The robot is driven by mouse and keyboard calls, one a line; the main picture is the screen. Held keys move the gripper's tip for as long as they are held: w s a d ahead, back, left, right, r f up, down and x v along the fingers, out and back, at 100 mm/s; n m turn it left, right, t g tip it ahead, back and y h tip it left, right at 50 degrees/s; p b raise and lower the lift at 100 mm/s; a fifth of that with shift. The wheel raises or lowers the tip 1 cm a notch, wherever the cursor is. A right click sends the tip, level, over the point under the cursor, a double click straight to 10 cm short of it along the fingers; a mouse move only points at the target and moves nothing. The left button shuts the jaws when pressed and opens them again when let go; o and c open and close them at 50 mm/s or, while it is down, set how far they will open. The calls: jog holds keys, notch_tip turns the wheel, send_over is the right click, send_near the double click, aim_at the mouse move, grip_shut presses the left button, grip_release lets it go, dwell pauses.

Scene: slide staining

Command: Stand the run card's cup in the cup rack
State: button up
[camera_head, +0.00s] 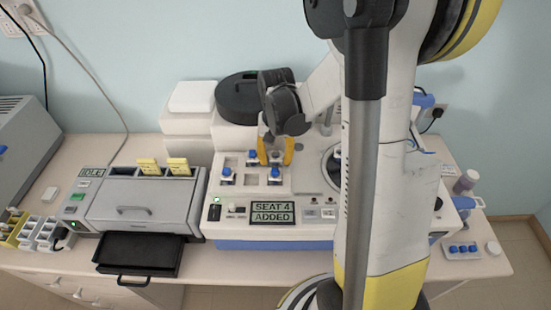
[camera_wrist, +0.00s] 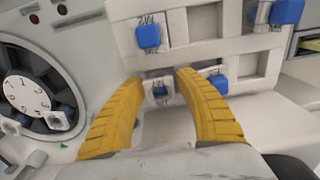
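The cup rack (camera_head: 238,184) is the pale panel with square seats on the central machine. Blue-topped cups stand in its front-left (camera_head: 227,173), front-right (camera_head: 275,173) and rear-middle (camera_head: 252,157) seats. My gripper (camera_head: 275,153) is low over the rear-right part of the rack. The machine's display (camera_head: 272,212) reads "SEAT 4 ADDED". I cannot tell which cup belongs to the run card.
A numbered round carousel (camera_wrist: 35,95) holding cups lies beside the rack. Left of the machine is a grey unit (camera_head: 140,207) marked "IDLE" with two yellow cards and a black tray (camera_head: 138,254) pulled out. A small holder (camera_head: 462,253) with blue-topped items sits at the right edge.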

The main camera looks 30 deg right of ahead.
jog(key=shift+r+p, duration=0.6)
notch_tip(320, 180, up, 12)
jog(key=p, duration=0.2)
jog(key=s+a+r+n+t, duration=0.5)
jog(key=s+a, duration=0.5)
jog(key=a, duration=0.3)
jog(key=shift+s+a+r+n+t, duration=0.15)
jog(key=shift+s+a+n+t, duration=0.1)
jog(key=shift+n+t, duration=0.75)
